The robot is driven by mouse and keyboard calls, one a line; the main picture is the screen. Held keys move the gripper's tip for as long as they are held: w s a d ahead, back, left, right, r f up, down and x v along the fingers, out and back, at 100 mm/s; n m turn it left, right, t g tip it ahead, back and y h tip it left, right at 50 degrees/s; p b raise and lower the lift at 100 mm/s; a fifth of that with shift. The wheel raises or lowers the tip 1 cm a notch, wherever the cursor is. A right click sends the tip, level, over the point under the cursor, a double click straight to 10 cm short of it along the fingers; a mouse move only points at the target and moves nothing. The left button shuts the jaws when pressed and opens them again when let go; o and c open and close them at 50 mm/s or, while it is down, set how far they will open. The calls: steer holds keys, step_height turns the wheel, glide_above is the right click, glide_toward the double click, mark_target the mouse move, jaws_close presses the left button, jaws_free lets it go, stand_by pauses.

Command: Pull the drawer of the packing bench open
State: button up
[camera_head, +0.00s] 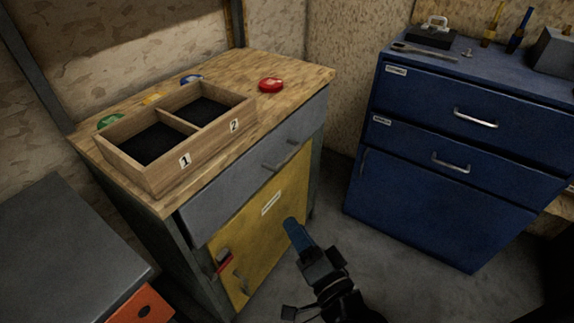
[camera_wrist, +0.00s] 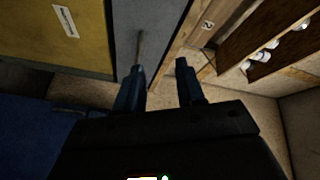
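The packing bench has a wooden top (camera_head: 305,73) and a grey drawer (camera_head: 237,186) under it, which looks closed. The drawer's thin bar handle (camera_head: 283,163) sits on the middle of its front. My gripper (camera_head: 291,222) appears in front of the yellow door (camera_head: 262,225), lower in the picture than the handle. In the wrist view my gripper (camera_wrist: 159,65) has its two blue fingers apart with nothing between them. The handle (camera_wrist: 139,47) shows just ahead of the left finger, against the grey drawer front (camera_wrist: 152,22); whether they touch I cannot tell.
A wooden two-compartment box (camera_head: 218,134) and a red disc (camera_head: 271,85) are on the bench top. A blue drawer cabinet (camera_head: 440,205) with tools on top stands at right. A dark grey surface (camera_head: 65,245) is at lower left. Floor (camera_head: 400,265) between bench and cabinet is clear.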

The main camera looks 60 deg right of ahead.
mark_target(287, 157)
steer(key=shift+w+d+f+m+g+h+b, duration=0.4)
steer(key=shift+w+d+m+h, duration=0.45)
steer(key=shift+w+d+m, duration=1.5)
steer(key=shift+w+d+f+m+g+h+b, duration=0.15)
steer(key=shift+w+d+f+m+g+h, duration=0.6)
steer(key=shift+w+d, duration=2.65)
steer(key=shift+w+d+f+m+g+h+b, duration=0.25)
steer(key=shift+w+d+m+h, duration=0.75)
steer(key=shift+w+d+m, duration=1.9)
steer(key=shift+s+d+n, duration=0.8)
steer(key=shift+s+n, duration=0.1)
steer(key=shift+r, duration=0.1)
jaws_close()
